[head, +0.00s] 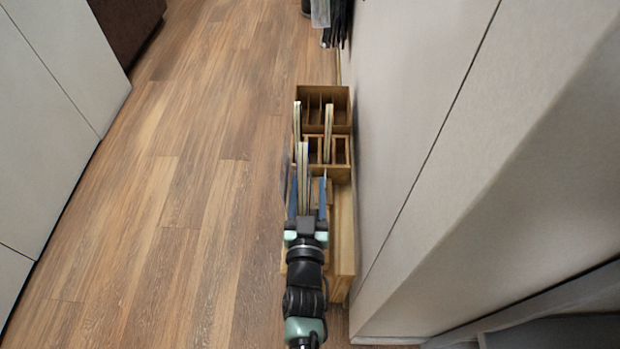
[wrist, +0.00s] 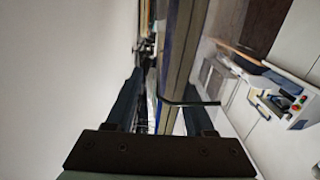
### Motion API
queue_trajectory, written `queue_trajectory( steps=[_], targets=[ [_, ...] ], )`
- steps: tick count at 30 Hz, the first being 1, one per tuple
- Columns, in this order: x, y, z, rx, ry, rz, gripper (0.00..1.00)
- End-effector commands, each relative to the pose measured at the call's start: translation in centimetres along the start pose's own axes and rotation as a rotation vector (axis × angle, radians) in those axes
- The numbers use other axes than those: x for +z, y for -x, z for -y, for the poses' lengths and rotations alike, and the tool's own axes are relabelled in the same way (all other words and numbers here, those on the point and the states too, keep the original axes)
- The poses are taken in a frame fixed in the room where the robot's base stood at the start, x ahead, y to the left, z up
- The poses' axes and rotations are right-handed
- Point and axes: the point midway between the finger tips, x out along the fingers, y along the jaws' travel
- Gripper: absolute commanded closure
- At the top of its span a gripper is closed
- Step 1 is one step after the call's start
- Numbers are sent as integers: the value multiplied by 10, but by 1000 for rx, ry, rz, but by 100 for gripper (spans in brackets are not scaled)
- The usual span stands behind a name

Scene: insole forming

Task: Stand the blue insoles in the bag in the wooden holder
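The wooden holder (head: 341,172) stands on the floor along the wall and has several compartments. A thin upright pack (head: 304,178) with pale edges rises just ahead of my gripper, and I take it for the bagged insoles. In the wrist view the pack (wrist: 177,60) shows a blue stripe beside grey-beige layers. My gripper (head: 307,190) is over the near part of the holder, its two dark blue fingers apart on either side of the pack. A gap shows beside the pack, so the gripper looks open. The pack's lower end is hidden.
Other thin upright packs stand in the holder, one at the left (head: 297,118) and one at the right (head: 328,130). The far compartments (head: 322,97) look empty. A grey wall is close on the right; the wooden floor (head: 180,170) on the left is clear.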

Motion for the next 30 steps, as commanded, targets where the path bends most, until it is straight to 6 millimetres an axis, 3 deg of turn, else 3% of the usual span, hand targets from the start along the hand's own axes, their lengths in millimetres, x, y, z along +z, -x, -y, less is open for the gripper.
queue_trajectory(
  steps=[10, 14, 30],
  targets=[
    [-4, 0, -2, 4, 2, -6, 40],
    [-5, 10, -2, 4, 2, -5, 40],
    [-3, 111, -1, 3, 1, -2, 40]
  ],
)
